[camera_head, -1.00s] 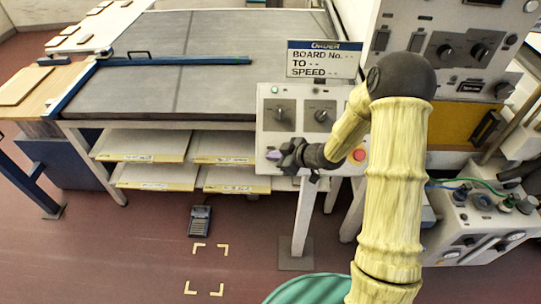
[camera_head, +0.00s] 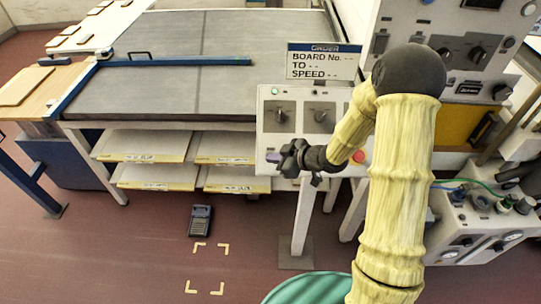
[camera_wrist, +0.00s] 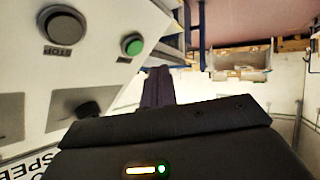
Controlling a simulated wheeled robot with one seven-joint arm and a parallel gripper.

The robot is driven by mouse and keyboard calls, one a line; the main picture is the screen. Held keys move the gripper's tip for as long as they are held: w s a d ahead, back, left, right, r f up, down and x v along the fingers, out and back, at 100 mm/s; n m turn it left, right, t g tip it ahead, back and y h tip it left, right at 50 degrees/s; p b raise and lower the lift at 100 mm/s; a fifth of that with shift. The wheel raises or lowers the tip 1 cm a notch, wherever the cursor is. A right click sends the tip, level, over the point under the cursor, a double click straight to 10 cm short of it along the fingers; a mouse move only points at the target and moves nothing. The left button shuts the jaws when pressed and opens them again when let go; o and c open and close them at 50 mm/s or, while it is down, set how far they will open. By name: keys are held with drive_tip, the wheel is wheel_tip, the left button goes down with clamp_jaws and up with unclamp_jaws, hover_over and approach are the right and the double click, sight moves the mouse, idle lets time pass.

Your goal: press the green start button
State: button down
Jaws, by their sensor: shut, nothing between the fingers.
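A gap shows between the tips and the button in that view. In the head view my gripper (camera_head: 273,157) is at the lower left of the control panel (camera_head: 262,122), tips pointing left. A small green spot (camera_head: 274,90) shows at the panel's top left; I cannot tell whether it is the same button.
A larger grey round control (camera_wrist: 62,28) sits beside the green button. The panel also has dark knobs (camera_head: 320,115) and a red button (camera_head: 358,157). A sign (camera_head: 324,61) stands above it. A conveyor table (camera_head: 190,60) with shelves is to the left.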

drive_tip(key=shift+s+r+p, duration=0.4)
drive_tip(key=shift+s+r, duration=0.6)
drive_tip(key=s+d+r+m+h, duration=0.2)
drive_tip(key=d+m+h, duration=0.15)
drive_tip(key=d, duration=0.25)
drive_tip(key=s+d+r+m+h, duration=0.2)
drive_tip(key=d+m+h, duration=0.1)
drive_tip(key=d+h, duration=0.15)
drive_tip(key=s+d+r+m+g, duration=0.1)
drive_tip(key=s+m+g, duration=0.1)
drive_tip(key=s, duration=0.4)
drive_tip(key=s+d+r+m+g+h, duration=0.1)
drive_tip(key=s+d+r+m, duration=0.1)
drive_tip(key=s+m, duration=0.3)
drive_tip(key=shift+s+d+r+g, duration=0.25)
drive_tip(key=shift+s+g, duration=0.15)
drive_tip(key=shift+s, duration=0.7)
